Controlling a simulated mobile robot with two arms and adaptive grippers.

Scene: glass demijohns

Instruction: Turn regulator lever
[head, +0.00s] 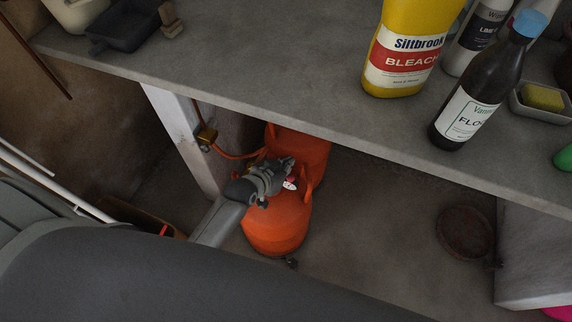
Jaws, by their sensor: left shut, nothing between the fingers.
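An orange gas cylinder (276,226) stands on the floor under the grey counter, with a second orange cylinder (313,152) behind it. An orange hose (232,154) runs from a brass fitting (206,138) on the white post to the top of the cylinders. My left gripper (287,170) is shut and empty over the top of the front cylinder. The regulator and its lever cannot be made out clearly; the gripper covers that area. A small red and white piece (291,184) shows beside the fingers. My right gripper is not in view.
The grey counter (240,75) overhangs the cylinders. On it stand a yellow bleach bottle (403,50), a dark bottle (478,95) and a dark tray (124,25). A white post (180,135) is left of the cylinders. A round rusty object (465,232) is at right.

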